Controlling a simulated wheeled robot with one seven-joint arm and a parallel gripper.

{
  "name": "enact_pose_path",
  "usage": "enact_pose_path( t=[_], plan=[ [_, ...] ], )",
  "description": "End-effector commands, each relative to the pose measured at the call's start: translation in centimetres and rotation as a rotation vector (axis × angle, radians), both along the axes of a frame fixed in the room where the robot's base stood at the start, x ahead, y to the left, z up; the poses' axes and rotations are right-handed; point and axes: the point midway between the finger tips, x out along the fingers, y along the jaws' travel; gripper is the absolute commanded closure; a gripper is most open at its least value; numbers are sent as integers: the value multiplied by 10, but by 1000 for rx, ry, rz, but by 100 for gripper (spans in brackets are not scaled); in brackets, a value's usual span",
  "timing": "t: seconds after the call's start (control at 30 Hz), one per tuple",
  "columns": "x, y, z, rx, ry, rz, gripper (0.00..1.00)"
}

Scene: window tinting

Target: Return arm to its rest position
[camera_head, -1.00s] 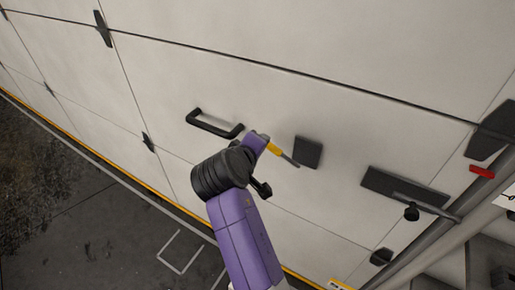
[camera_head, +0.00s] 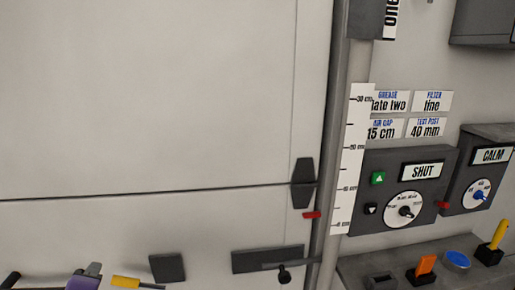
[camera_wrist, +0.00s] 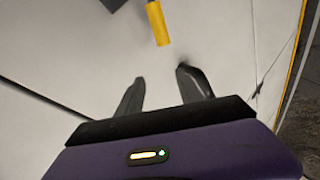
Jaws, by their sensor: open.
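My gripper (camera_wrist: 160,75) is open in the wrist view, with its two dark fingers apart and nothing between them. A yellow-handled tool (camera_wrist: 157,22) lies beyond the fingertips, apart from them, against the pale panelled door. The tool also shows at the bottom left of the head view (camera_head: 126,282), just right of the purple end of my arm. Most of my arm is below the head view's edge.
A dark square block (camera_head: 167,268) and a dark plate with a knob (camera_head: 267,260) are on the door. A grey post (camera_head: 340,130) with a scale stands at its right edge. Right of it are a SHUT control box (camera_head: 425,170), a CALM box (camera_head: 487,165) and a tool shelf (camera_head: 350,268).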

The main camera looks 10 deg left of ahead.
Motion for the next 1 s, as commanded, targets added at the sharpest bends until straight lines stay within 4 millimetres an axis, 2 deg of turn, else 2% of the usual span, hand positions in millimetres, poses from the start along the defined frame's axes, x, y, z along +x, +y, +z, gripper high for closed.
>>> enact_pose_path(
  t=[0.03, 0.07, 0.17, 0.33, 0.43, 0.67, 0.87, 1.0],
  plan=[
    [-3, 7, 17, 64, -11, 21, 57],
    [-7, 11, 24, 109, -14, 38, 57],
    [-21, 10, 31, 250, 3, 78, 57],
    [-31, -17, 24, 429, 45, 95, 57],
    [-35, -44, 14, 530, 75, 84, 57],
    [-46, -138, -14, 765, 130, 4, 57],
    [-64, -233, -34, 925, 147, -103, 57],
    [-82, -300, -42, 1013, 140, -190, 57]
  ],
)
